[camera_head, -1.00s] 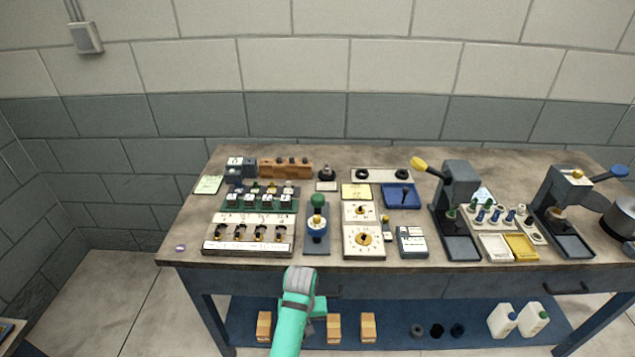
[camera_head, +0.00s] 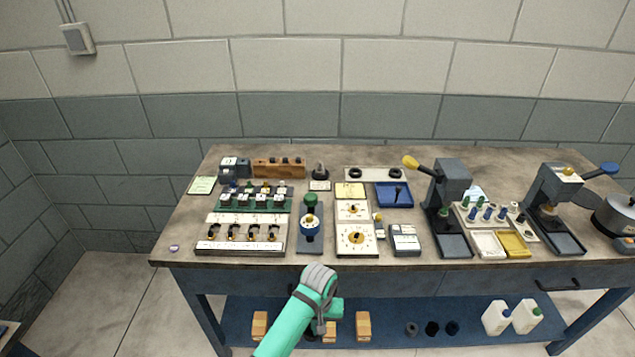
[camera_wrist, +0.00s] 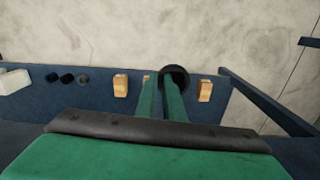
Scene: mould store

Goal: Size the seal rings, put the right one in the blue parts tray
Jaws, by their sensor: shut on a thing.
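In the wrist view, my gripper (camera_wrist: 163,88) has two green fingers nearly together, shut on a dark seal ring (camera_wrist: 175,75) at their tips. The ring's round opening faces the camera. In the head view my arm reaches up from the bottom in front of the bench, and the ring cannot be made out there. Two black rings (camera_head: 355,173) (camera_head: 393,174) lie on a pale plate (camera_head: 374,175) at the back of the bench. The blue parts tray (camera_head: 381,203) sits just in front of that plate, with a dark upright item in it.
On the bench (camera_head: 180,225) stand dial plates (camera_head: 345,240), a green-knobbed gauge (camera_head: 310,222), a slotted rack (camera_head: 215,246) and two presses (camera_head: 450,200) (camera_head: 551,205). Orange boxes (camera_head: 363,325) and white bottles (camera_head: 496,318) rest on the lower shelf.

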